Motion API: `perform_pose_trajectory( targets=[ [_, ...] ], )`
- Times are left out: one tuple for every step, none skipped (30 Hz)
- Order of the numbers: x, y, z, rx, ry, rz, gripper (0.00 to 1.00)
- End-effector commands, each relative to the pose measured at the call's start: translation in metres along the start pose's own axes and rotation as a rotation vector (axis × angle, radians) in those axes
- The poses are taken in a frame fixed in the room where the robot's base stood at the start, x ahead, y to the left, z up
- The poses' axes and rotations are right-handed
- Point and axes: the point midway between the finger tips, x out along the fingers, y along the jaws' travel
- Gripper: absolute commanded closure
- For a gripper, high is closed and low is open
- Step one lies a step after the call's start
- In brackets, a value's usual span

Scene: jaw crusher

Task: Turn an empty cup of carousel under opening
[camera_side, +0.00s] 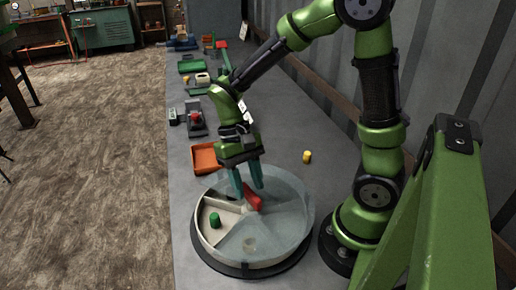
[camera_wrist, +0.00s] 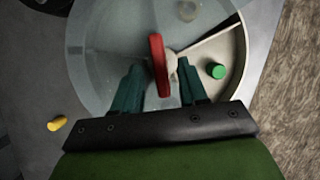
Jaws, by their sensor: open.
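The carousel (camera_side: 290,243) is a round drum with pale dividers and a clear cover, on a dark base on the grey table. Its opening is at the left in the side view, where a green cylinder (camera_side: 214,219) stands in an uncovered cup; the cylinder also shows in the wrist view (camera_wrist: 217,71). A red handle (camera_side: 252,196) stands up at the middle of the cover; it also shows in the wrist view (camera_wrist: 157,64). My gripper (camera_side: 248,192) is open, pointing down over the carousel, with its teal fingers on either side of the handle. Whether they touch it cannot be told.
A yellow cylinder (camera_side: 307,157) stands on the table behind the carousel. An orange tray (camera_side: 205,158) lies at the back left. A grey device with a red button (camera_side: 196,118) and a green tray (camera_side: 192,66) are farther back. A wall borders the table on the right.

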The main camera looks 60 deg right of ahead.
Motion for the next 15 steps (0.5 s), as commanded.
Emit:
perform_pose_trajectory(
  targets=[
    [0.006, 0.0, 0.001, 0.0, -0.002, 0.001, 0.57],
    [0.009, 0.0, 0.001, 0.0, -0.002, 0.0, 0.57],
    [0.011, 0.0, 0.0, 0.0, -0.001, 0.0, 0.57],
    [0.013, 0.0, 0.0, -0.001, -0.001, 0.0, 0.57],
    [0.014, 0.0, 0.001, 0.0, -0.001, 0.0, 0.57],
    [0.015, 0.0, 0.001, 0.0, -0.001, 0.0, 0.57],
    [0.016, 0.0, 0.0, 0.0, -0.001, 0.0, 0.57],
    [0.016, 0.0, 0.0, 0.0, 0.0, 0.0, 0.57],
    [0.017, 0.0, 0.0, 0.0, 0.0, 0.0, 0.57],
    [0.016, 0.0, 0.0, 0.0, 0.0, 0.0, 0.57],
    [0.016, 0.0, 0.0, 0.0, 0.0, 0.0, 0.57],
    [0.016, 0.0, 0.0, 0.0, 0.0, 0.0, 0.57],
    [0.016, 0.0, 0.0, 0.0, 0.0, 0.0, 0.57],
    [0.016, 0.0, 0.0, 0.0, 0.0, 0.0, 0.57],
    [0.016, 0.0, 0.0, 0.0, 0.0, 0.0, 0.62]
  ],
)
